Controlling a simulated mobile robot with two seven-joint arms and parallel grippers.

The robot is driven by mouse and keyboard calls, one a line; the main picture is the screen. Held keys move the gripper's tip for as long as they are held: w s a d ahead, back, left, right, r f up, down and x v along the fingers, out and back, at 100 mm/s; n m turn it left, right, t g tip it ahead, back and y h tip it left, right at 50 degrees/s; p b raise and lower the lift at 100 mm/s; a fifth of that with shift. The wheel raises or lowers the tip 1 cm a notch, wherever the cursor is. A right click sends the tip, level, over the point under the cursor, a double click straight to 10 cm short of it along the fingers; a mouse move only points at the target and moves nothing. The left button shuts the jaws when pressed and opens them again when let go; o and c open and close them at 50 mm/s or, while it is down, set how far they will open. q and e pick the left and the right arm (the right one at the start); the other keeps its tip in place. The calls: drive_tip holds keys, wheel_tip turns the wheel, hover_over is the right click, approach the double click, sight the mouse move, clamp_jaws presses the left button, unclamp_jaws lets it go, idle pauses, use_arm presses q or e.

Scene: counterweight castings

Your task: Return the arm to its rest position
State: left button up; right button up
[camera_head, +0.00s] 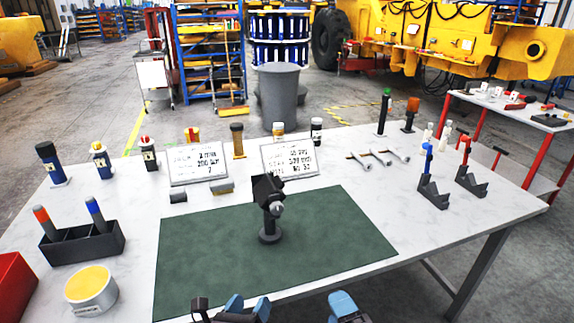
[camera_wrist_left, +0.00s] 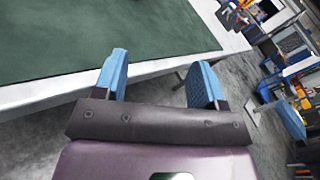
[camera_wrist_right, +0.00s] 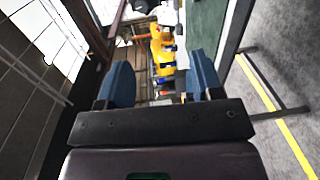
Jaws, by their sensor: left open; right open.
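My left gripper (camera_head: 248,306) shows at the bottom edge of the head view, just in front of the table's near edge. In the left wrist view its blue fingers (camera_wrist_left: 160,85) stand apart with nothing between them. A dark fixture on a round base (camera_head: 269,236) stands on the green mat (camera_head: 335,235), clear of both grippers.
The white table (camera_head: 435,225) holds a dark box with two handled tools (camera_head: 85,248), a yellow-topped tin (camera_head: 91,289), a red bin (camera_head: 14,285), two signs (camera_head: 197,165), several bottles along the back and dark stands (camera_head: 433,192) at right.

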use_arm(q)
drive_tip(key=s+a+f+n+g+y, duration=0.1)
drive_tip(key=s+a+n, duration=0.4)
drive_tip(key=n, duration=0.6)
drive_tip(key=s+a+f+n+g+y, duration=0.2)
drive_tip(key=s+a+f+n, duration=0.4)
drive_tip(key=n, duration=0.6)
drive_tip(key=s+a+f+n+g+y, duration=0.1)
drive_tip(key=s+a+f+n+y, duration=0.2)
drive_tip(key=s+a+n, duration=0.2)
drive_tip(key=a+n, duration=0.3)
drive_tip(key=n, duration=0.3)
drive_tip(key=shift+s+a+f, duration=0.15)
drive_tip(key=shift+a+f, duration=0.15)
drive_tip(key=shift+f, duration=0.1)
use_arm(e)
drive_tip(key=s+d+f+m+g+h, duration=0.2)
drive_tip(key=s+d+f+m, duration=0.3)
drive_tip(key=d+f+m, duration=0.4)
drive_tip(key=s+d+f+m+g+h, duration=0.2)
drive_tip(key=s+d+f+m+h, duration=0.1)
drive_tip(key=d+f+m, duration=0.6)
drive_tip(key=s+m, duration=0.1)
drive_tip(key=m, duration=0.2)
drive_tip(key=shift+s+d+f+g, duration=0.15)
drive_tip(key=shift+s+f+g, duration=0.15)
drive_tip(key=shift+s+f, duration=0.1)
